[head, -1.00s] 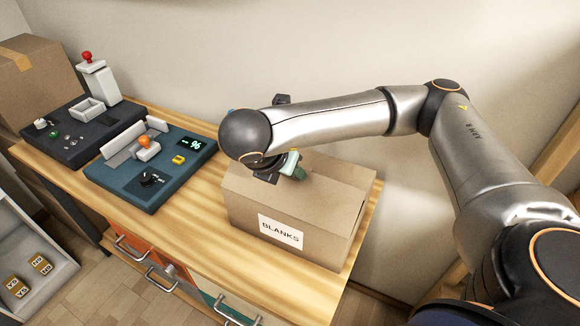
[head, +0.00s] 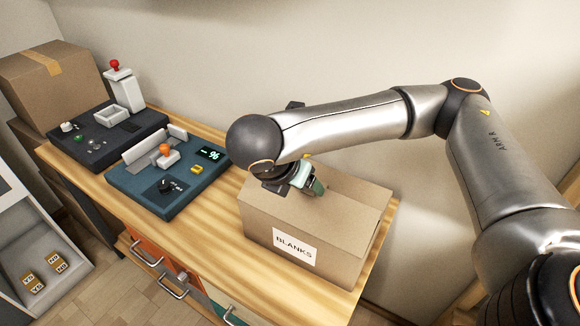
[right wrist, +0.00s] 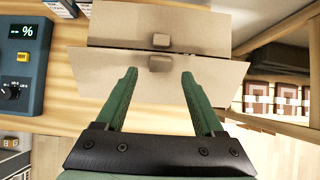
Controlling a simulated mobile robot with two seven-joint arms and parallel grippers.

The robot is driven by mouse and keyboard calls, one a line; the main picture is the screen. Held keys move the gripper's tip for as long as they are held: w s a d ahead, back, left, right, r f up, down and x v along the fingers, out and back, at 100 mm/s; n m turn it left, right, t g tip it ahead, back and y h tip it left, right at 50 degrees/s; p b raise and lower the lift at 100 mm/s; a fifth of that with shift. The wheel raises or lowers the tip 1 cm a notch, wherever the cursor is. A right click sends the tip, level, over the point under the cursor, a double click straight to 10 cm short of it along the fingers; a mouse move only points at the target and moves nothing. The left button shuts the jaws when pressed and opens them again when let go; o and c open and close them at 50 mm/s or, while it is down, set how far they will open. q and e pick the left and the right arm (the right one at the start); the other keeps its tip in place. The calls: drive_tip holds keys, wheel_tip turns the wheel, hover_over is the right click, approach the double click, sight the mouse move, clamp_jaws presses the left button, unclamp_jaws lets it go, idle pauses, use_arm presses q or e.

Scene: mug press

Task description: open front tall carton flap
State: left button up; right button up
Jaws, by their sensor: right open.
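The tall brown carton (head: 345,255), labelled BLANKS, stands upright on the wooden bench. In the right wrist view its top shows two flaps meeting along a seam. The front flap (right wrist: 105,68) and the back flap (right wrist: 115,25) each carry a small brown tab near the seam. I cannot tell whether the front flap is slightly raised. My right gripper (right wrist: 158,75) is open, its green fingers pointing at the top, one on each side of the front tab (right wrist: 160,63) and apart from it. In the head view my wrist partly hides the top. My left gripper is not in view.
A blue device (head: 150,195) with a display stands left of the carton. A dark device (head: 90,130) and another taped carton (head: 45,80) are farther left. Drawers with handles (head: 172,287) are below the bench top. The wall is close behind.

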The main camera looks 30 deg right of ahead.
drive_tip(key=v, duration=0.8)
drive_tip(key=shift+a+r, duration=0.15)
drive_tip(key=shift+r, duration=0.15)
drive_tip(key=shift+s, duration=0.1)
